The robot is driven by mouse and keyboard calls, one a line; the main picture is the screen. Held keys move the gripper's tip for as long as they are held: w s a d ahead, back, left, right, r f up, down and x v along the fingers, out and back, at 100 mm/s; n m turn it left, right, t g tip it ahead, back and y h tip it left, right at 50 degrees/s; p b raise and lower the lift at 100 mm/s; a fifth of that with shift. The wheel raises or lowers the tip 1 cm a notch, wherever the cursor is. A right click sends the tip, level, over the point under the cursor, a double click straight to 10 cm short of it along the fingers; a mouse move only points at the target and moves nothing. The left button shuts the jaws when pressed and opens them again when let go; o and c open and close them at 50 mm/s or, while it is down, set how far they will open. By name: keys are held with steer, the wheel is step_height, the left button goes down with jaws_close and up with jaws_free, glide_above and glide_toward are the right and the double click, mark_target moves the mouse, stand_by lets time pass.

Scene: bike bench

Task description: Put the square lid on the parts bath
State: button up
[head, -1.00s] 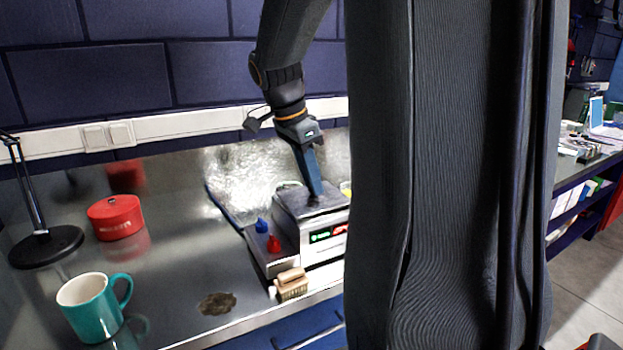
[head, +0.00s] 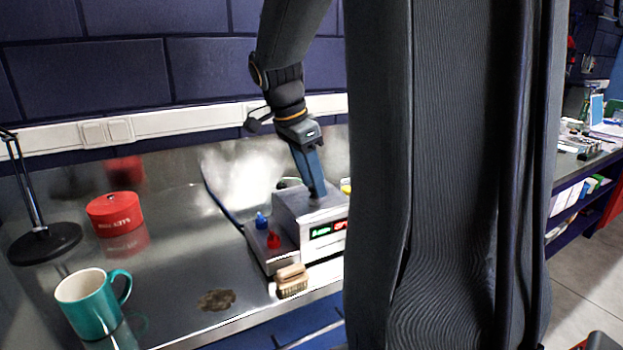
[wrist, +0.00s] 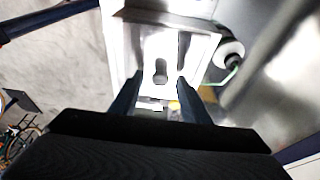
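The parts bath (head: 290,221) is a grey box with lit green and red displays, standing on the steel bench. The square lid (head: 301,205) lies across its top and looks level; whether it is fully seated at the far edges I cannot tell. My gripper (head: 317,194) points down over the lid. In the wrist view my gripper (wrist: 160,82) has its two fingers apart, one on each side of the lid's knob (wrist: 161,68), with bright gaps between. The right part of the bath is hidden behind my own dark body in the head view.
A red tin (head: 115,213), teal mug (head: 92,302) and black lamp (head: 44,243) stand farther left. The bench between is mostly clear.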

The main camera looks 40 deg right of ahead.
steer(key=b+v, duration=0.1)
steer(key=v, duration=0.6)
steer(key=shift+r, duration=0.4)
steer(key=shift+a, duration=0.1)
